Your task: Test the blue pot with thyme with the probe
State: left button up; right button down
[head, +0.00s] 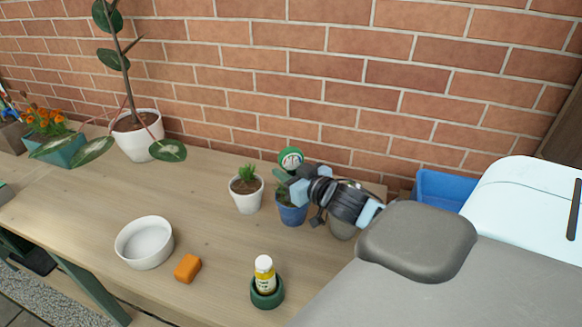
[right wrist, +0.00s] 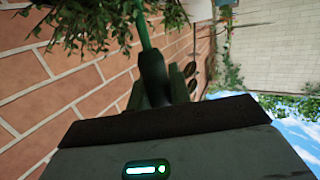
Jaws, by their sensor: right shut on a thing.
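The blue pot (head: 293,215) stands upright on the bench, its small green plant partly covered by my right gripper (head: 295,187). The probe (head: 291,158), with a round green-and-white head, rises just above the gripper over this pot. In the right wrist view, the gripper (right wrist: 166,88) is shut on the probe's dark part. The probe's green rod (right wrist: 141,28) runs to leafy foliage (right wrist: 70,25). The rod's tip is hidden, so I cannot tell whether it is in the soil. My left gripper is in no view.
A white pot with a succulent (head: 246,196) stands close left of the blue pot, and a grey pot (head: 342,230) close right, partly behind my arm. A brick wall (head: 300,75) is behind.

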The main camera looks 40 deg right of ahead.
dwell(0.6)
jog(key=c, duration=1.2)
grip_release()
jog(key=s+r, duration=0.1)
jog(key=s, duration=0.6)
jog(key=shift+s+r, duration=0.15)
jog(key=shift+s, duration=0.2)
jog(key=shift+s, duration=0.1)
